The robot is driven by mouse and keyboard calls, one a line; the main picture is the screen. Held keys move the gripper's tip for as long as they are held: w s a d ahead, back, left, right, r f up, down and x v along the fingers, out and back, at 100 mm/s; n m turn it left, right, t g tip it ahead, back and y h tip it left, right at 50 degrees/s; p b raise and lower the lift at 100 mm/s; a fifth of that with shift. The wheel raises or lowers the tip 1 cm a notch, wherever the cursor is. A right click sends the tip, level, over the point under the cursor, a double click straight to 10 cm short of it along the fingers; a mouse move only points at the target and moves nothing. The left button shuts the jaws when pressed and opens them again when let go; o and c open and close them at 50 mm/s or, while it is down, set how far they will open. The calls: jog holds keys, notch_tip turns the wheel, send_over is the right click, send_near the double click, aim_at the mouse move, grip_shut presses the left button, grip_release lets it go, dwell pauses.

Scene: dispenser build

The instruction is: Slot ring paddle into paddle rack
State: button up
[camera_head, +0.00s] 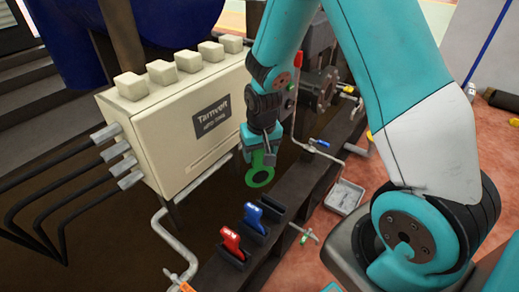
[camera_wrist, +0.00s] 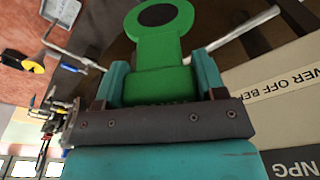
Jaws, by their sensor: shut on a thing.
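The green ring paddle (camera_head: 260,176) hangs ring-down from my gripper (camera_head: 257,150), which is shut on its handle. In the wrist view, the paddle (camera_wrist: 160,45) points away from my gripper (camera_wrist: 157,82), with the ring at the top and the handle between the two teal fingers. The dark paddle rack (camera_head: 262,236) sits on a dark beam, below the held paddle in the head view. A red paddle (camera_head: 231,238) and a blue paddle (camera_head: 252,214) stand in it. A dark slot shows behind the blue one. The paddle is apart from the rack.
A cream cabinet (camera_head: 180,135) with knobs and cables stands left of my gripper. A bent grey pipe (camera_head: 165,225) runs left of the rack. A grey tray (camera_head: 344,197) lies on the floor to the right. Valves and pipes (camera_head: 322,85) stand behind.

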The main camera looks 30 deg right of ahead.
jog(key=w+d+f+m+h+b, duration=0.1)
jog(key=d+f+m+b, duration=0.4)
jog(key=f+m, duration=0.6)
notch_tip(320, 180, down, 2)
jog(key=shift+w+d+f+g, duration=0.3)
jog(key=shift+d+g, duration=0.1)
jog(key=shift+d, duration=0.35)
jog(key=shift+r, duration=0.1)
dwell(0.8)
